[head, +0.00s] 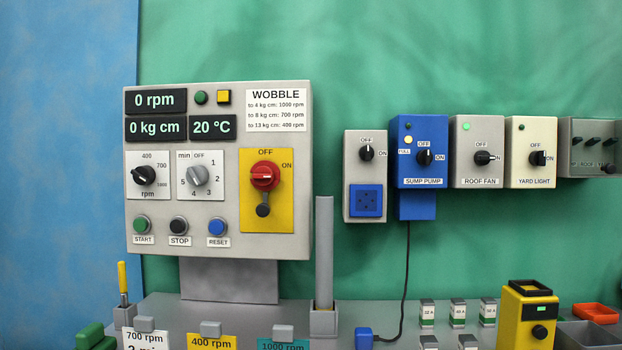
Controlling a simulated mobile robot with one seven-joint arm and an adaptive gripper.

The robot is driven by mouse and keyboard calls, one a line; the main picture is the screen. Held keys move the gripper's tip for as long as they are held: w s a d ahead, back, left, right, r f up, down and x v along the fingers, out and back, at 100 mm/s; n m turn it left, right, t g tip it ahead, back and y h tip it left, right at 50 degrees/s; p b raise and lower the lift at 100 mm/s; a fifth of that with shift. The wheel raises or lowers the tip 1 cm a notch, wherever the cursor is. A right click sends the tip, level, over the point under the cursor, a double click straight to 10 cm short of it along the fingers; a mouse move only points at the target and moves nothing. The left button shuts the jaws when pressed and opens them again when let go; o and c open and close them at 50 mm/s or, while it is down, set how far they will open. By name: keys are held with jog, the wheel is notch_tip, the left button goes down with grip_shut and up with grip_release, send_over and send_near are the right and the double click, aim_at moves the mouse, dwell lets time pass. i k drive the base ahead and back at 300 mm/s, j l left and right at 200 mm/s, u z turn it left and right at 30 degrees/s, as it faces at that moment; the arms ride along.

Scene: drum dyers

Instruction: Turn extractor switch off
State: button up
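A dark round part (263,210) hangs just below the knob. No label reading "extractor" is legible. My gripper is not in view.
The panel also has an rpm dial (144,175), a minute dial (197,176) and START, STOP and RESET buttons. Right of it are boxes for sump pump (420,152), roof fan (477,150) and yard light (531,152). A grey post (324,250) stands below right.

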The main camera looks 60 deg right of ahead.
aim_at(266, 175)
jog(key=z, duration=1.35)
